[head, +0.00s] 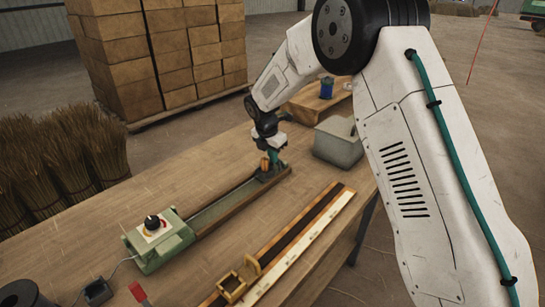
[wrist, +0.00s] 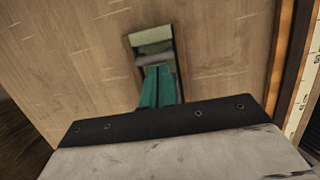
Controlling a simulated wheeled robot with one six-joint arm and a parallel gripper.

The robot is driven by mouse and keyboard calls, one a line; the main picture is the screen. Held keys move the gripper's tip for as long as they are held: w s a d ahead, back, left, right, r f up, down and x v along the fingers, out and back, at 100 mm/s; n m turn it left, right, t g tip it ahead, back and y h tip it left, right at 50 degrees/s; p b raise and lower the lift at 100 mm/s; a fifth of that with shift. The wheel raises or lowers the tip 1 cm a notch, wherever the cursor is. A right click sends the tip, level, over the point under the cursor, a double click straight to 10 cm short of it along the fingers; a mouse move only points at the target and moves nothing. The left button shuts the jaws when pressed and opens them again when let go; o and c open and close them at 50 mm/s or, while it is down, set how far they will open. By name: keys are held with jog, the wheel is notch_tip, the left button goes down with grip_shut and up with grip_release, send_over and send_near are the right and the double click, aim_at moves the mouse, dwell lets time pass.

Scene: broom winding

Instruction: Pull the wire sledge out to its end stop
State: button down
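The green winding machine (head: 160,238) with a black knob stands at the lower left of the bench in the head view. A long narrow track (head: 222,206) runs from it toward the upper right. My gripper (head: 276,165) is low over the far end of the track, pointing down. A small orange-brown piece (head: 264,164) stands beside its teal fingers; I cannot tell if it is the sledge's handle. In the wrist view the teal fingers (wrist: 158,84) are together, over the brown-edged track end (wrist: 128,42). A grey rounded part (wrist: 153,59) lies just beyond their tips. No grip on it can be made out.
A grey bin (head: 338,142) stands right of my gripper, with a blue cup (head: 326,88) behind. A long wooden gauge with a pale scale (head: 300,245) and a yellow bracket (head: 239,279) lies in front of the track. Bristle bundles (head: 65,160) stand left of the bench.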

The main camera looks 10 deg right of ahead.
jog(key=shift+w+d+r, duration=0.1)
jog(key=shift+d, duration=0.05)
jog(key=v, duration=1)
jog(key=s+d+r+m, duration=0.3)
jog(key=s+m, duration=0.5)
jog(key=s, duration=0.7)
jog(key=s+d+r+m+y, duration=0.1)
jog(key=s+d+r+m, duration=0.3)
jog(key=s+m, duration=0.5)
jog(key=s+d+r+m+y, duration=0.1)
jog(key=s+d+r+m, duration=0.3)
jog(key=s, duration=1.9)
jog(key=d+m, duration=0.2)
jog(key=m, duration=0.2)
jog(key=shift+s+d+m, duration=0.2)
jog(key=shift+d+m, duration=0.1)
jog(key=shift+d, duration=0.05)
